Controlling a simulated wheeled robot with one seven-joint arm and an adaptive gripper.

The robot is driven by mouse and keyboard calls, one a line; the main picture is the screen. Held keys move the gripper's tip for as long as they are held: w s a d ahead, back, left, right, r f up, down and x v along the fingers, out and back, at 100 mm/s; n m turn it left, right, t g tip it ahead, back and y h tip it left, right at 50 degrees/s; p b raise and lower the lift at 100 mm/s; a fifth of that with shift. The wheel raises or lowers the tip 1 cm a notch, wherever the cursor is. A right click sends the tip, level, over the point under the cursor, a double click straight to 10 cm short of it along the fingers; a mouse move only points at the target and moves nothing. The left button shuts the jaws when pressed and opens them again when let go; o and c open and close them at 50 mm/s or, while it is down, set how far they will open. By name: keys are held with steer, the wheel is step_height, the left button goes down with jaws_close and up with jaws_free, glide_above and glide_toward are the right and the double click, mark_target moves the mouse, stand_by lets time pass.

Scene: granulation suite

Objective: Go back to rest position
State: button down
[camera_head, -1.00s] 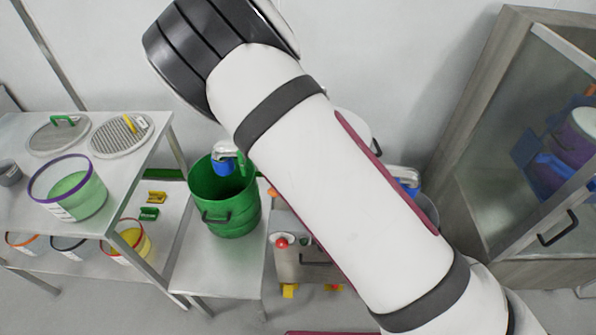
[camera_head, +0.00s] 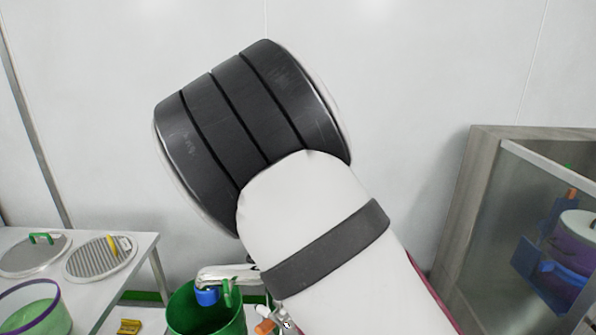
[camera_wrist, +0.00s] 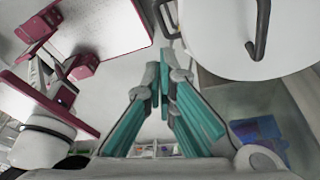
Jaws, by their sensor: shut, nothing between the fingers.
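My gripper (camera_wrist: 165,85) shows in the wrist view with its teal fingers together and nothing between them. It hangs in open space, and no object touches its tips there. In the head view my white arm with its dark ribbed joint fills the middle, and I cannot make out the gripper. The arm hides part of the area behind it.
A green bucket (camera_head: 205,318) stands below a metal valve (camera_head: 228,274) with a blue part. At left, a steel table (camera_head: 125,258) carries sieves (camera_head: 100,259) and a purple-rimmed tub (camera_head: 35,310). A glass-fronted cabinet (camera_head: 485,215) stands right. The upper wall is clear.

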steer(key=s+d+r+n+t+y, duration=0.3)
steer(key=s+d+r+n+y, duration=0.2)
steer(key=s+d+r+n, duration=0.75)
steer(key=s+d+r+n+t+h, duration=0.1)
steer(key=s+d+r+n+t, duration=0.1)
steer(key=s+n, duration=0.3)
steer(key=s+d+r+n+t+h, duration=0.1)
steer(key=s+d+r+n+t, duration=0.1)
steer(key=s, duration=0.5)
steer(key=d+r+n, duration=0.1)
steer(key=d+n, duration=0.1)
steer(key=shift+r+n+t, duration=0.3)
steer(key=shift+r+n, duration=0.05)
